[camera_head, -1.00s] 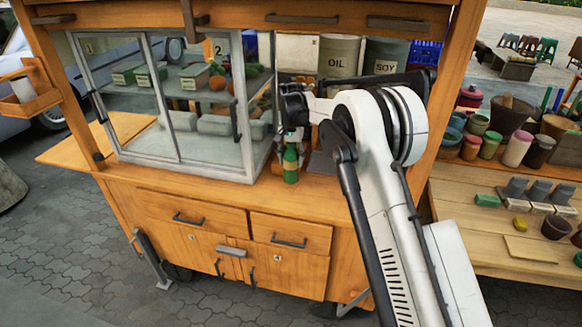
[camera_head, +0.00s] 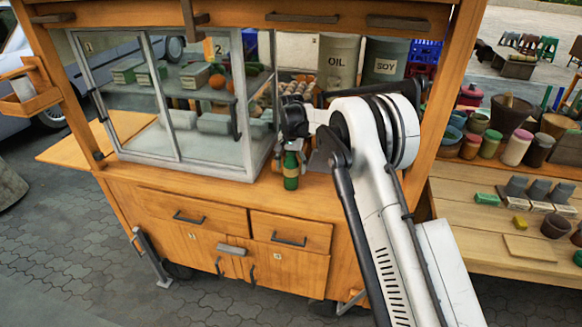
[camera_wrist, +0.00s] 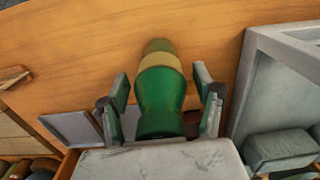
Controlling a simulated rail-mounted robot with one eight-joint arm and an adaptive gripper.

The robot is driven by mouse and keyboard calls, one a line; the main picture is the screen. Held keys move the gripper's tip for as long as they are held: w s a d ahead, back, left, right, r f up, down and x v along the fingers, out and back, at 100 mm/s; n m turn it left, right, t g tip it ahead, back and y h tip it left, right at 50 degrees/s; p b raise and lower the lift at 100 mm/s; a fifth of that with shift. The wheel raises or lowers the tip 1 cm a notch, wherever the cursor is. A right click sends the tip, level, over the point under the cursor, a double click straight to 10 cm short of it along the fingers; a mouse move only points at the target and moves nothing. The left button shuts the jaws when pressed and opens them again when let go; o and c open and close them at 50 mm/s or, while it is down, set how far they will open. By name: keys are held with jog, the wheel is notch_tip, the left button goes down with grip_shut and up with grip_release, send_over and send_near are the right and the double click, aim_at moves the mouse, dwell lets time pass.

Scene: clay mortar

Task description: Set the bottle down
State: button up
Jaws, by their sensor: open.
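A green bottle (camera_head: 291,172) with a pale band stands upright on the wooden counter (camera_head: 329,190), close to the right front corner of the glass case. My gripper (camera_head: 292,146) is at the bottle's upper part in the head view, partly hiding its top. In the wrist view, the bottle (camera_wrist: 160,98) lies between the two spread fingers of my gripper (camera_wrist: 160,90). Gaps show between the bottle and both fingers, so my gripper is open around it and not holding it.
The glass case (camera_head: 175,110) stands just left of the bottle, and its frame (camera_wrist: 245,85) is near the right finger in the wrist view. OIL (camera_head: 338,66) and SOY (camera_head: 387,63) canisters stand behind. Bare counter lies in front of the bottle.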

jog(key=shift+r, duration=0.15)
notch_tip(320, 180, up, 12)
jog(key=shift+r+b, duration=0.1)
jog(key=shift+b, duration=0.2)
dwell(0.4)
